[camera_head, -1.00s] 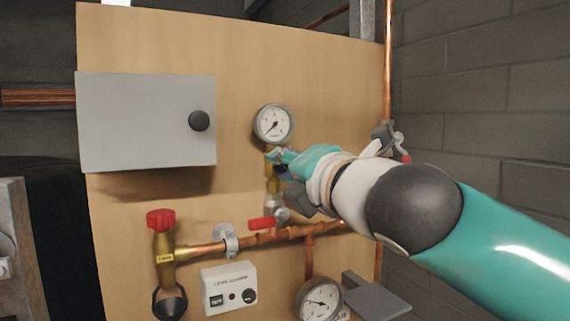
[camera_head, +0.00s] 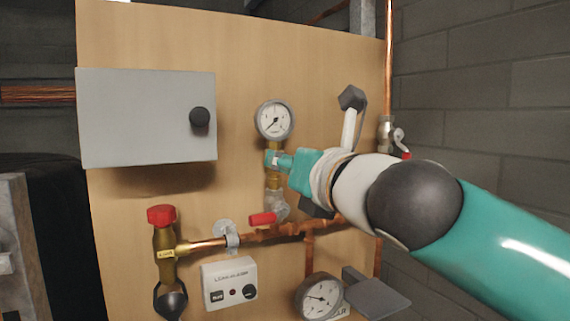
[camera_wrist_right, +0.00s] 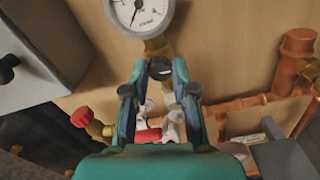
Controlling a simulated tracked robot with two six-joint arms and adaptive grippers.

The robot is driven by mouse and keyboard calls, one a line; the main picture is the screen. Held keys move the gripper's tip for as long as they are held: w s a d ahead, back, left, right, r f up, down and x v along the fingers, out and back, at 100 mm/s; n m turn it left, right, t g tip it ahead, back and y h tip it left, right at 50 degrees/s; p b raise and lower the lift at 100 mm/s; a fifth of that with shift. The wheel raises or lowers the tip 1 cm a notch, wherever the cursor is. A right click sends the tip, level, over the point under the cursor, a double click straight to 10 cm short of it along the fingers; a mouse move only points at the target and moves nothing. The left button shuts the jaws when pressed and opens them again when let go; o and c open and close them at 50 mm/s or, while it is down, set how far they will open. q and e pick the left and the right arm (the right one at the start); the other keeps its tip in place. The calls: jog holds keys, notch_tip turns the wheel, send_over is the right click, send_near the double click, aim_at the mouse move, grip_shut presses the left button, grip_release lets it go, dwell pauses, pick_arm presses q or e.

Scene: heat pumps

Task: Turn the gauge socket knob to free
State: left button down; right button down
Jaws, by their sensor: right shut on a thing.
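The upper pressure gauge (camera_head: 274,121) is mounted on the wooden board, and its brass socket (camera_head: 274,147) runs down from it. My right gripper (camera_head: 279,161) comes in from the right at the socket just below the dial. In the right wrist view the fingers of my right gripper (camera_wrist_right: 158,68) are closed around a small dark round knob (camera_wrist_right: 160,68) on the socket under the gauge (camera_wrist_right: 140,14). In the head view the fingers hide the knob. Any marking on the knob is not readable. My left gripper is not in view.
A grey box (camera_head: 140,120) with a black knob is left of the gauge. Below are a red-handled valve (camera_head: 263,219), a copper pipe (camera_head: 290,232), a red-capped valve (camera_head: 161,216), a white alarm box (camera_head: 229,284) and a lower gauge (camera_head: 319,297). A brick wall is at the right.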

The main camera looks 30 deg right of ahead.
jog(key=shift+w+f, duration=0.1)
jog(key=shift+f, duration=0.25)
jog(key=c, duration=1.3)
grip_release()
jog(key=o, duration=0.4)
jog(key=shift+r, duration=0.15)
jog(key=shift+c, duration=0.2)
jog(key=s, duration=1.2)
jog(key=shift+a, duration=0.35)
